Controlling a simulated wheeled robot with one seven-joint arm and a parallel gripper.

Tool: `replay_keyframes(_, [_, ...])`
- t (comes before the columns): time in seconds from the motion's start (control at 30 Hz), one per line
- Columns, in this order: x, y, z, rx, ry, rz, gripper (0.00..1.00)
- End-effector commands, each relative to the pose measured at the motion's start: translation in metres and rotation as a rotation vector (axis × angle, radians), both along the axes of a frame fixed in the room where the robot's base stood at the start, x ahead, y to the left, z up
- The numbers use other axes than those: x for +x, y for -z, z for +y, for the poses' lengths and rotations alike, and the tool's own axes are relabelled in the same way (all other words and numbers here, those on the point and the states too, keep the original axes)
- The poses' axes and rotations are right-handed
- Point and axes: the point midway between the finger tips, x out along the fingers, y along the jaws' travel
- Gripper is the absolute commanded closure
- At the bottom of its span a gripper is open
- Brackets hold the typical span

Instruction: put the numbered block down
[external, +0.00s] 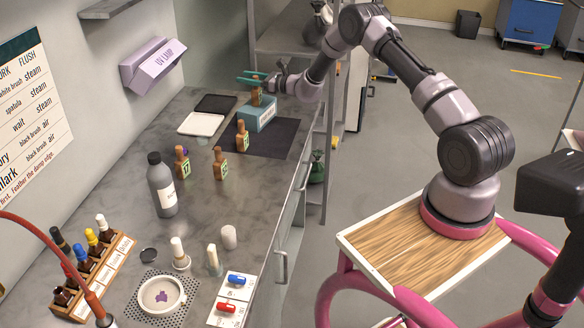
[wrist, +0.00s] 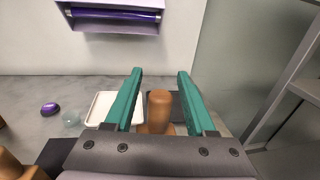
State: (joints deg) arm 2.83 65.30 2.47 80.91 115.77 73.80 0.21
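A wooden numbered block with a rounded peg top (external: 256,97) stands upright on the light blue box (external: 262,115); no number on it is readable. My gripper (external: 252,78), with teal fingers, is just above it. In the wrist view my gripper (wrist: 160,78) is open, and the peg (wrist: 159,108) shows between the fingers with a gap on each side. Other wooden blocks with green number tags stand on the counter: one at left (external: 182,164) reads 17, one stands in the middle (external: 220,164), and one beside the dark mat's edge (external: 242,136).
The dark mat (external: 275,142) lies under the blue box. A white tray (external: 201,124) and a black tray (external: 216,104) lie to its left. A grey bottle (external: 161,186) stands nearer the camera. The UV lamp (external: 153,64) hangs on the wall. Grey shelving stands behind.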

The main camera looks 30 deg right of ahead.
Motion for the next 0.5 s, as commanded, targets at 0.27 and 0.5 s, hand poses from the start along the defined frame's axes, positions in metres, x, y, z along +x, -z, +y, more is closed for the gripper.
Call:
replay_keyframes(0.27, [-0.006, -0.003, -0.005, 0.0, 0.001, 0.001, 0.44])
replay_keyframes(0.5, [-0.044, -0.003, -0.034, 0.002, 0.003, 0.003, 0.44])
